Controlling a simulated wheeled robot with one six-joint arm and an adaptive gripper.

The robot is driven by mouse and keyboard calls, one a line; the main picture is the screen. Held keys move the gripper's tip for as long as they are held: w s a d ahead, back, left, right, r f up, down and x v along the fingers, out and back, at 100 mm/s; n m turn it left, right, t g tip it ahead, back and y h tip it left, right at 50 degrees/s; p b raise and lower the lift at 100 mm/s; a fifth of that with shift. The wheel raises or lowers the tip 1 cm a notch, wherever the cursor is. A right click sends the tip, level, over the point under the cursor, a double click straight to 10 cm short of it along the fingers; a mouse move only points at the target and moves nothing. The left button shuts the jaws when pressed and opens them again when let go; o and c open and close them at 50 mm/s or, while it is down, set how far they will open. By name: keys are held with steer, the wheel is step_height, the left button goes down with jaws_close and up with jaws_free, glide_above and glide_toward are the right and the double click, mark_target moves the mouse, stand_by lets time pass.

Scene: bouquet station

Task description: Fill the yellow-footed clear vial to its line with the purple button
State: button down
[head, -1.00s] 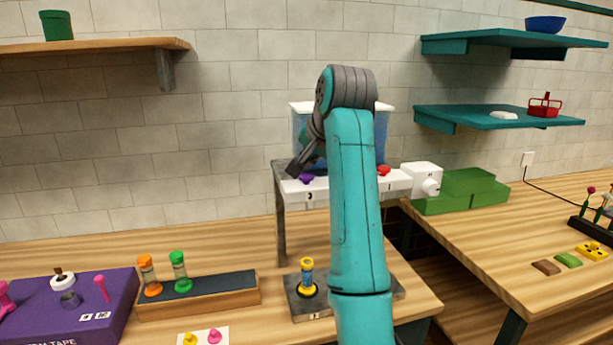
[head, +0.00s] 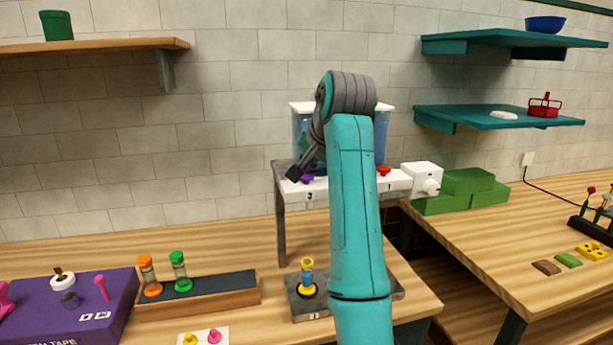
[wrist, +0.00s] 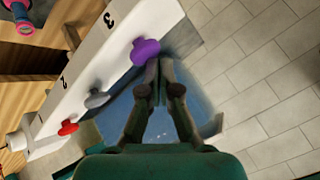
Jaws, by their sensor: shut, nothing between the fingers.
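The clear vial with the yellow foot (head: 307,274) stands upright on a dark plate below the dispenser. It has a yellow rim and some blue shows in it, but its line and level are too small to read. The purple button (head: 307,179) is on the white dispenser front beside the number 3. The purple button also shows in the wrist view (wrist: 145,51). My gripper (head: 293,172) is shut and empty, just left of and slightly above the button. In the wrist view my fingertips (wrist: 160,66) are close beside the button; contact cannot be told.
A grey knob (wrist: 97,99) and a red button (wrist: 68,128) sit further along the dispenser front. A tank of blue liquid (wrist: 205,92) is behind. Orange (head: 149,275) and green (head: 179,270) vials stand left at a dark-topped wooden rack (head: 225,288). A purple box (head: 95,310) lies further left.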

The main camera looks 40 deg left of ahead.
mark_target(308, 176)
steer(key=shift+f, duration=0.65)
stand_by(0.7)
steer(key=shift+r, duration=1.05)
steer(key=shift+r, duration=0.1)
steer(key=shift+r, duration=2.4)
